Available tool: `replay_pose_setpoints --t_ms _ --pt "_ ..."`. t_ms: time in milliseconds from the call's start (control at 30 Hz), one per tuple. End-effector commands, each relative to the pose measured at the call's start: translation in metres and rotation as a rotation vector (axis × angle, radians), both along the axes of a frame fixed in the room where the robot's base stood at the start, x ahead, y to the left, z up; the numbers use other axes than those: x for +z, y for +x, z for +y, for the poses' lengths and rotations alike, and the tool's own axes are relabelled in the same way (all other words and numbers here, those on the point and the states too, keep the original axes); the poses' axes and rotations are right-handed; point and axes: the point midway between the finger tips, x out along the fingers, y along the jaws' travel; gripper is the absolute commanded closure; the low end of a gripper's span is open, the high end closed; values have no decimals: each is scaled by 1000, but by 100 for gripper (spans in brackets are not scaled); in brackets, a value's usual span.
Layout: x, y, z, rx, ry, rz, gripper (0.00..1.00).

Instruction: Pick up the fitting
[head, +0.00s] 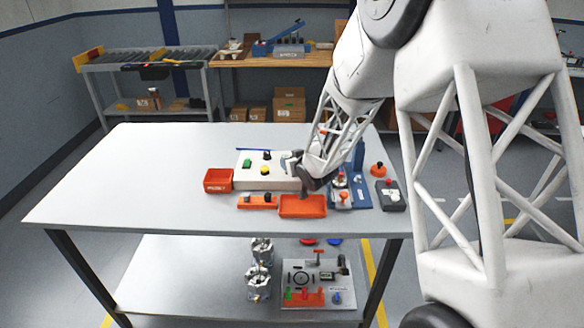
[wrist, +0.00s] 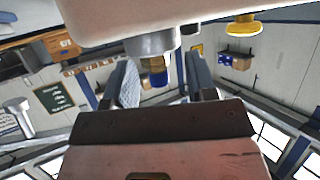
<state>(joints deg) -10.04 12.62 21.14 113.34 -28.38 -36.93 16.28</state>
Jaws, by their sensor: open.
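My gripper (wrist: 160,80) is open, with one finger on each side of this part's end. I see no clear contact. In the head view, my gripper (head: 290,163) is at the right end of the white button box (head: 250,183) on the table. The arm hides part of that area, and the fitting is not clearly visible there.
The white table (head: 120,180) is clear on its left. Near my gripper are a red bin (head: 218,180), an orange tray (head: 303,206), an orange block (head: 257,202), a blue fixture (head: 358,178) and a dark control box (head: 390,196). Metal housings (head: 259,284) stand on the lower shelf.

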Motion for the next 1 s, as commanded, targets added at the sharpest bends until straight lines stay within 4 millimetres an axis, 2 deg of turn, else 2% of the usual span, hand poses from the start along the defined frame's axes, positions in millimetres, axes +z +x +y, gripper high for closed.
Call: replay_pose_setpoints --t_ms 100,133,400,467,767,1000 --pt "0 0 0 0 0 0 48" --pt "0 0 0 0 0 0 52" --pt "0 0 0 0 0 0 93" --pt "0 0 0 0 0 0 100" --pt "1 0 0 0 0 -1 100" --pt "12 0 0 0 1 -3 100"
